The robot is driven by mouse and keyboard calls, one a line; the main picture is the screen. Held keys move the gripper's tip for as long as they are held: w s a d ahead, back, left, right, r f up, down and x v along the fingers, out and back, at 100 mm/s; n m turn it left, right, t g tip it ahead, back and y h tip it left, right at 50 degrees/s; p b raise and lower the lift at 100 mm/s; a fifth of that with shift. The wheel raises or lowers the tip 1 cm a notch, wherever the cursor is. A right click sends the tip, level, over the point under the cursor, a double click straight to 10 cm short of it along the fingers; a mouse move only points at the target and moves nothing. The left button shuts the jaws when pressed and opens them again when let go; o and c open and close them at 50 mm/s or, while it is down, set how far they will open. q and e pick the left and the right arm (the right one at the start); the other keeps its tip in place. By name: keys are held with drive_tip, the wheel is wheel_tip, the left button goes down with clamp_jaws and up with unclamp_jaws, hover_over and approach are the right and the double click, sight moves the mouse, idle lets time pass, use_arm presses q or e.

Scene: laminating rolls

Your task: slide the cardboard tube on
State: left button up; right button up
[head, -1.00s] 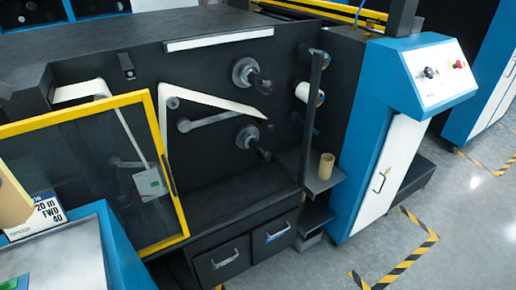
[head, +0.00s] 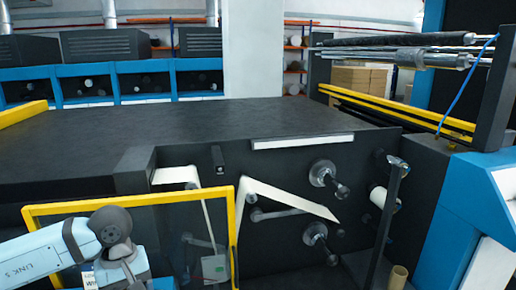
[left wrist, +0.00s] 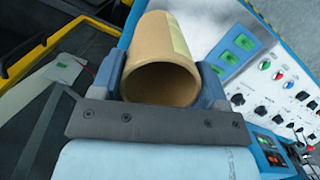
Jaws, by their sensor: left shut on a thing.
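In the left wrist view, my left gripper (left wrist: 161,88) is shut on a brown cardboard tube (left wrist: 160,82). The tube's open end faces the camera, and a pale yellow strip runs along its side. In the head view my left arm comes in at the lower left, in front of the yellow-framed window; its gripper and the held tube are out of that view. Two dark spindles, an upper one (head: 324,174) and a lower one (head: 318,236), stick out of the machine's black side panel. My right gripper is in neither view.
Another cardboard tube (head: 397,278) stands at the lower right, by a dark post (head: 386,222). A white roll (head: 378,196) sits behind the post. The yellow-framed window (head: 233,235) stands left of the spindles. A control panel (left wrist: 265,85) with buttons shows in the left wrist view.

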use_arm(q)
wheel_tip(320, 180, down, 4)
drive_tip(key=s+d+m+y+p, duration=0.1)
drive_tip(key=s+d+m, duration=0.1)
drive_tip(key=m, duration=0.4)
drive_tip(key=w+a+r+n+t+b, duration=0.1)
drive_tip(key=a+r+n+b, duration=0.2)
drive_tip(key=r+n, duration=0.5)
drive_tip(key=w+a+r+n+t+h+b, duration=0.1)
drive_tip(key=a+r+n+b, duration=0.3)
drive_tip(key=r+n, duration=0.5)
drive_tip(key=shift+w+a+n+t+b, duration=0.25)
drive_tip(key=shift+n+b, duration=0.25)
drive_tip(key=shift+n, duration=3.4)
drive_tip(key=shift+f, duration=0.1)
wheel_tip(320, 180, down, 20)
drive_tip(key=p, duration=0.1)
drive_tip(key=shift+r, duration=0.2)
